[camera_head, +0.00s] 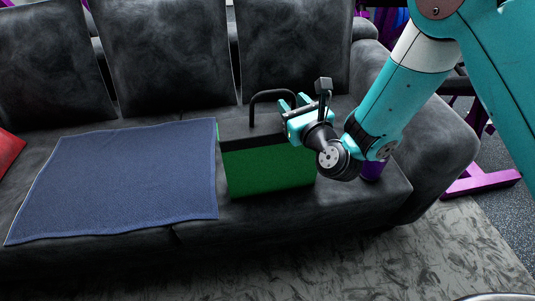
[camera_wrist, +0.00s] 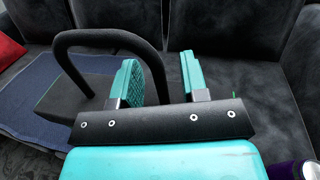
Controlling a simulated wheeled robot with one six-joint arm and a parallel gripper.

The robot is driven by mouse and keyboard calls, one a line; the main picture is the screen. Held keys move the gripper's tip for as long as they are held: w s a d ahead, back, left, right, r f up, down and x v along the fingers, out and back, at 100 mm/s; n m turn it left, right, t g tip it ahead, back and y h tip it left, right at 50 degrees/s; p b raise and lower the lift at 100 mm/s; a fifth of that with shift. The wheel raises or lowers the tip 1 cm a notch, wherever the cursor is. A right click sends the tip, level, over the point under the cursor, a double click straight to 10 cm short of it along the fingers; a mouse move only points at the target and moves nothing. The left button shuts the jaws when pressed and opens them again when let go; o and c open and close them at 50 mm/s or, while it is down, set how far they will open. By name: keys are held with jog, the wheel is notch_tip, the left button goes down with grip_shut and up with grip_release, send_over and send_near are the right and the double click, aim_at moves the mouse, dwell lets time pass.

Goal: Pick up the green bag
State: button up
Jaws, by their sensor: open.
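The green bag (camera_head: 268,170) stands upright on the dark sofa seat in the head view. It has a black top and a raised black looped handle (camera_head: 272,93). My gripper (camera_head: 294,103) is over the right part of the bag, close to the handle's right side. The bag's black top (camera_wrist: 75,98) is partly hidden by my gripper.
A blue blanket (camera_head: 120,185) lies flat left of the bag. A red cushion (camera_head: 8,150) is at the far left. A purple object (camera_head: 372,170) stands right of the bag, partly behind my arm. The sofa backrest (camera_head: 165,50) rises behind.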

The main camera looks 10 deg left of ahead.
grip_shut()
jog(key=shift+r, duration=0.15)
